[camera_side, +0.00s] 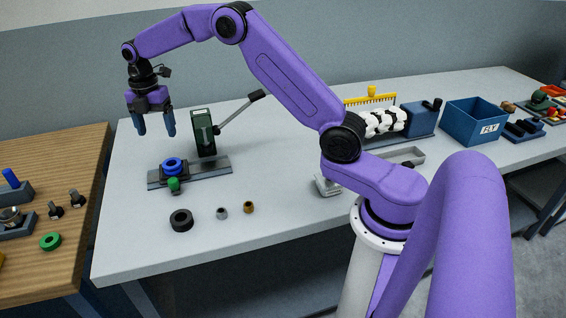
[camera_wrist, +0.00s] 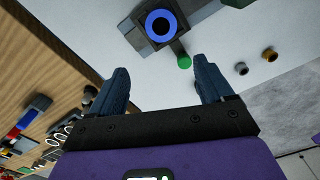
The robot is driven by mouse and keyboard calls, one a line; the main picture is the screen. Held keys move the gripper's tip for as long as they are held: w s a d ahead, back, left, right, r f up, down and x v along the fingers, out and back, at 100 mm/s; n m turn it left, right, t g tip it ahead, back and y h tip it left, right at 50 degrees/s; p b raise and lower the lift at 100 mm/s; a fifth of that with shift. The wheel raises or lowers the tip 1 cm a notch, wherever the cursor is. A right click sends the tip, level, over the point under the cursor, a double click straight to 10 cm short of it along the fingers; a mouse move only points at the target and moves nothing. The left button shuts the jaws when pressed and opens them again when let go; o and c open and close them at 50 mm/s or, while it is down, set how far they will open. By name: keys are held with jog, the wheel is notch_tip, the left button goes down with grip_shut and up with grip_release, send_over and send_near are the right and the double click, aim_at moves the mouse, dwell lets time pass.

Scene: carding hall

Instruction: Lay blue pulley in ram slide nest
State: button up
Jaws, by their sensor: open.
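The blue pulley (camera_side: 173,165) is a ring with a dark centre. It lies on the grey ram slide (camera_side: 215,167), at its left part, and appears seated there, just behind a green knob (camera_side: 174,185). In the wrist view the blue pulley (camera_wrist: 160,25) shows at the top, beyond my fingertips, with the green knob (camera_wrist: 184,62) beside it. My gripper (camera_side: 154,130) is open and empty, raised above the table to the left of and behind the pulley. It also shows open in the wrist view (camera_wrist: 160,80). The nest under the pulley is hidden.
A dark green upright block (camera_side: 203,133) with a grey lever (camera_side: 240,110) stands at the slide. A black ring (camera_side: 181,220) and two small bushings (camera_side: 222,213) lie in front. A blue bin (camera_side: 472,122) stands far right. A wooden bench (camera_side: 85,235) adjoins left.

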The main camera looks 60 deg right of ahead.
jog(key=s+a+r+m, duration=0.25)
jog(key=s+a, duration=0.25)
jog(key=s, duration=0.5)
jog(key=s+a+r+m, duration=0.25)
jog(key=s+a, duration=0.25)
jog(key=s, duration=0.6)
jog(key=s+d+f+m, duration=0.1)
jog(key=s+d+m, duration=0.1)
jog(key=s, duration=0.9)
jog(key=s+d+f+m, duration=0.1)
jog(key=s+d, duration=0.3)
jog(key=s, duration=0.8)
jog(key=shift+s+d+f+m, duration=0.15)
jog(key=shift+d+f+m, duration=0.15)
jog(key=shift+m, duration=0.5)
